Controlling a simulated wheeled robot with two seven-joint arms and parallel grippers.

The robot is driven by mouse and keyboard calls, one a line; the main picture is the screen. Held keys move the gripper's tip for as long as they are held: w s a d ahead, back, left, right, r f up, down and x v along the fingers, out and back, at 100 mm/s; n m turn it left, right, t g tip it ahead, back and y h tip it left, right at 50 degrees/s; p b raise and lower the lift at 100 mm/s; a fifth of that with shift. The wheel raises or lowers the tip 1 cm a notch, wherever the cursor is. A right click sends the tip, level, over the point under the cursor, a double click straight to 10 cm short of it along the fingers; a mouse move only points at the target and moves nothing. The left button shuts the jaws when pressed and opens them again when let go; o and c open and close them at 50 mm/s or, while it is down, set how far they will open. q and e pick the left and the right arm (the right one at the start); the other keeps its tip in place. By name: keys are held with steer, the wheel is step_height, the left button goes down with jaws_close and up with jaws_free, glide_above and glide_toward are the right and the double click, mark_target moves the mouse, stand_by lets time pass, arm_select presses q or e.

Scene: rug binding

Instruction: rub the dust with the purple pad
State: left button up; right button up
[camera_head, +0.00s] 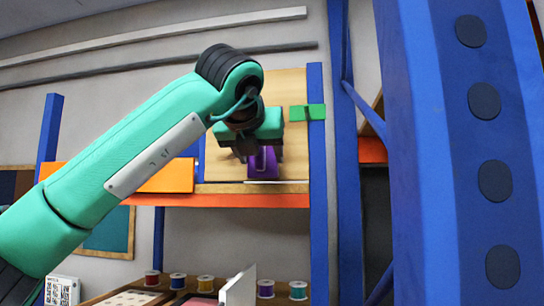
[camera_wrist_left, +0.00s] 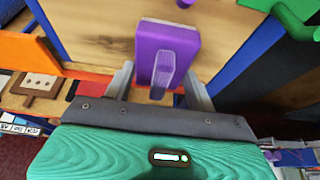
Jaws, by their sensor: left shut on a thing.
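The purple pad (camera_head: 263,162) is held by my left gripper (camera_head: 250,148) in front of an upright wooden board (camera_head: 285,88) on the shelf. In the left wrist view the pad (camera_wrist_left: 180,38) is a purple block with a paler purple handle (camera_wrist_left: 163,72). The fingers of my left gripper (camera_wrist_left: 160,86) stand on both sides of this handle, shut on it. I cannot tell whether the pad touches the board. I cannot make out any dust; my arm and the pad hide part of the board. My right gripper is not in view.
A green piece (camera_head: 308,112) sits at the board's right edge, near a blue post (camera_head: 318,185). An orange box (camera_head: 168,178) is left on the orange-edged shelf (camera_head: 240,200). Several thread spools (camera_head: 205,284) stand below. A large blue column (camera_head: 420,150) fills the right.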

arm_select(q)
steer(key=shift+w+a+b, duration=0.2)
steer(key=shift+a+b, duration=0.15)
steer(key=shift+a, duration=0.75)
steer(key=shift+w+a+b, duration=0.2)
steer(key=shift+w+a, duration=0.05)
steer(key=shift+a, duration=0.85)
steer(key=shift+w+a+b, duration=0.15)
steer(key=shift+w+a, duration=0.05)
steer(key=shift+a, duration=0.85)
steer(key=shift+w+a, duration=0.1)
steer(key=shift+a, duration=0.55)
steer(key=shift+w+a, duration=0.15)
steer(key=shift+a, duration=0.5)
steer(key=shift+w+a, duration=0.15)
steer(key=shift+a, duration=0.8)
steer(key=shift+d, duration=0.1)
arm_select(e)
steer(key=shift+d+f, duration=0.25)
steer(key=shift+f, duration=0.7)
